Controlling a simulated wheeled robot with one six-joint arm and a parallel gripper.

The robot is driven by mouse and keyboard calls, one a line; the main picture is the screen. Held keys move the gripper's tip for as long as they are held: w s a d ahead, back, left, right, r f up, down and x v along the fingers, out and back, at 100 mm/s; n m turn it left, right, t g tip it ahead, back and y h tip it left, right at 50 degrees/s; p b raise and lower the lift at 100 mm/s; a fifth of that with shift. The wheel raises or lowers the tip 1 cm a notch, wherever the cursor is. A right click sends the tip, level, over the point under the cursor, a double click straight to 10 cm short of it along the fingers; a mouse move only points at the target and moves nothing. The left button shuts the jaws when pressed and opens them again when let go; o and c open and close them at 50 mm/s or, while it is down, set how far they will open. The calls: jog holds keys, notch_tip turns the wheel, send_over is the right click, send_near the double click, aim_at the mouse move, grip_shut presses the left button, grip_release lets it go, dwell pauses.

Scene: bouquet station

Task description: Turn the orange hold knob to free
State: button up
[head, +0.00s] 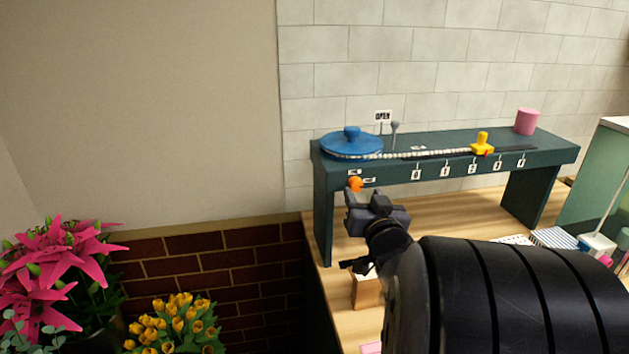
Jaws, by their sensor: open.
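The orange hold knob (355,184) is on the front face of the dark green bench (322,190), near its left end, below the blue wheel (352,143). Small labels with marks too small to read sit above and to the right of the knob. My gripper (352,194) is just below and in front of the knob, with its fingertips close to it. It is open. I cannot tell whether the fingers touch the knob or stand around it. Which way the knob is turned is not clear.
A yellow slider (482,145) sits along the track, above numbered labels. A pink cylinder (526,121) stands at the bench's right end. A wooden block (367,291) is on the table under my arm. Pink lilies (62,255) and yellow tulips (175,325) are at lower left.

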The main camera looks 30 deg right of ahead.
aim_at(357, 186)
jog(key=x, duration=0.2)
jog(key=shift+w+a, duration=0.1)
jog(key=shift+w, duration=0.7)
jog(key=shift+c, duration=0.2)
jog(key=c, duration=0.9)
